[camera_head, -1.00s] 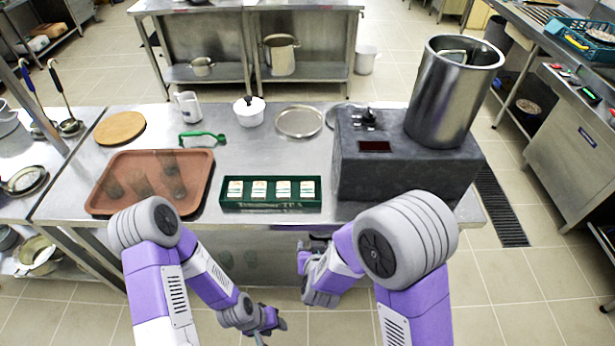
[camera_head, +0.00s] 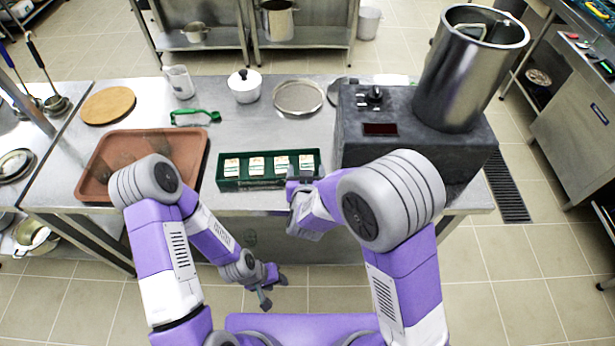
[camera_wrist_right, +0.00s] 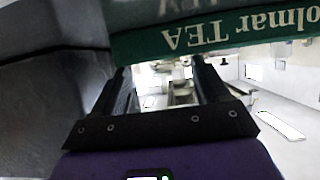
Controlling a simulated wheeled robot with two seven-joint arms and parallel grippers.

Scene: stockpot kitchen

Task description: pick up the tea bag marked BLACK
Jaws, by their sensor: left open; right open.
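A green tea box (camera_head: 236,183) stands near the front edge of the steel table and holds several pale tea bags (camera_head: 256,165) in a row. Their labels are too small to read, so I cannot tell which is marked BLACK. My right gripper (camera_head: 302,176) is open at the front right of the box and partly covers its right end. In the right wrist view, the box front (camera_wrist_right: 215,35) with upside-down "TEA" lettering lies just beyond the open, empty fingers (camera_wrist_right: 163,88). My left gripper (camera_head: 272,287) is open and empty, low in front of the table.
A dark stove block (camera_head: 400,148) with a tall steel stockpot (camera_head: 462,85) stands right of the box. A brown tray (camera_head: 100,163) lies to the left.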

